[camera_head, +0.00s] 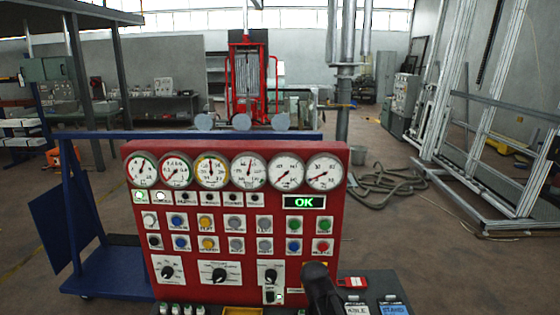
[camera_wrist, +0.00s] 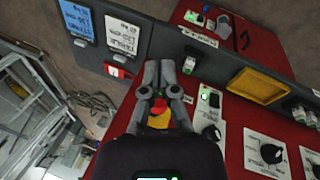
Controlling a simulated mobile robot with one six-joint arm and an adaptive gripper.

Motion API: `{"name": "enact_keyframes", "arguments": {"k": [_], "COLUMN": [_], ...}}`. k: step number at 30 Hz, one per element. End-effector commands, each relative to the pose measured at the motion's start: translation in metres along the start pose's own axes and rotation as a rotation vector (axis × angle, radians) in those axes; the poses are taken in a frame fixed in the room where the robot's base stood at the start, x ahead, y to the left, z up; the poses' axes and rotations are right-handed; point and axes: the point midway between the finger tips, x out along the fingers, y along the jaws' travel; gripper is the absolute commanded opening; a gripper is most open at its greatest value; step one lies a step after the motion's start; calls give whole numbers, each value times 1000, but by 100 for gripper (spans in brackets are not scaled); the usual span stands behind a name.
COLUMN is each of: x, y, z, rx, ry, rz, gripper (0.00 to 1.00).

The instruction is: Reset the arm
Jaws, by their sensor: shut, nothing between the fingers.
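My gripper (camera_wrist: 163,72) shows in the wrist view with its grey fingers together and nothing held. It is over the lower right part of the red control panel (camera_head: 130,220), close to a switch with a green light (camera_wrist: 206,97). A red button on a yellow plate (camera_wrist: 158,121) shows behind and between the finger links. In the head view a black part of my arm (camera_head: 320,288) stands in front of the panel's lower right corner and hides some of it. I cannot tell whether the fingers touch the panel.
A grey shelf (camera_head: 376,296) with labelled tags and a red padlock-like tag (camera_head: 352,282) lies at the lower right. A blue frame (camera_head: 85,235) stands at the left.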

Motion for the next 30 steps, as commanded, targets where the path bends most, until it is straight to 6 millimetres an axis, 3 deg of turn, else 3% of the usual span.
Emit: {"name": "enact_keyframes", "arguments": {"k": [1,3,10,15,30], "x": [13,21,35,36,36], "y": [1,1,-2,-2,-2], "z": [21,41,82,91,90], "rx": [46,106,243,277,277], "ry": [-19,-45,-102,-117,-117], "rz": [-43,-105,-251,-289,-290], "gripper": [0,0,0,0,0]}}
